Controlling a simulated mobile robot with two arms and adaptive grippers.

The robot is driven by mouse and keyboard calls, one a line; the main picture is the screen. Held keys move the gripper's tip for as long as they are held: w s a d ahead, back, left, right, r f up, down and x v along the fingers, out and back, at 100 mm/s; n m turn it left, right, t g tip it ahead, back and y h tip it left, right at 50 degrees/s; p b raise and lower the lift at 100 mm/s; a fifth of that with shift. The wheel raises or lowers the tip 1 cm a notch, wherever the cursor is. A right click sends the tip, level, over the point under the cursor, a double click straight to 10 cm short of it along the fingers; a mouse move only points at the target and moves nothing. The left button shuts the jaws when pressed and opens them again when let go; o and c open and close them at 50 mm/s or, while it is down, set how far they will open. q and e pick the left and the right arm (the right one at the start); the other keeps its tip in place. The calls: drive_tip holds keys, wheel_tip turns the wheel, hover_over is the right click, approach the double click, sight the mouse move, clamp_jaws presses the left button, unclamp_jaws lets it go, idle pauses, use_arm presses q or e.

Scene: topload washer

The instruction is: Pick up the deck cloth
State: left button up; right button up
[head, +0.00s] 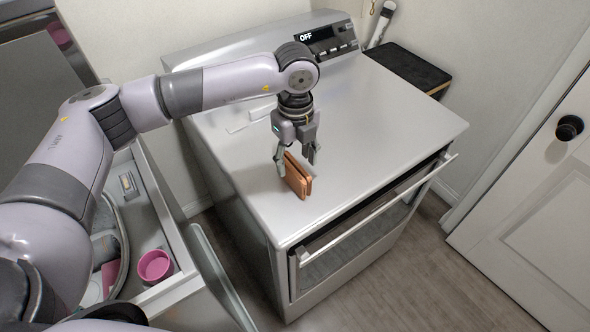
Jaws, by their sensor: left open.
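A small orange-brown folded item (298,180), which looks like the deck cloth, stands upright on its edge on the silver top near the front left edge. My left gripper (296,160) points down right over it, with its fingers apart. One finger is to the left of the item and the other to its upper right. The fingers overlap its upper part in the picture; I cannot tell whether they touch it. My right gripper is out of view.
The silver appliance (400,125) has a mostly bare top and a control panel (325,38) reading OFF at the back. A black-topped stool (408,66) and white door (535,185) are at right.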

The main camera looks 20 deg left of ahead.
sight(295, 165)
use_arm(q)
wheel_tip(295, 165, down, 4)
drive_tip(key=shift+f+p, duration=0.1)
drive_tip(key=shift+p, duration=0.55)
drive_tip(key=shift+c, duration=0.4)
drive_tip(key=c, duration=1.1)
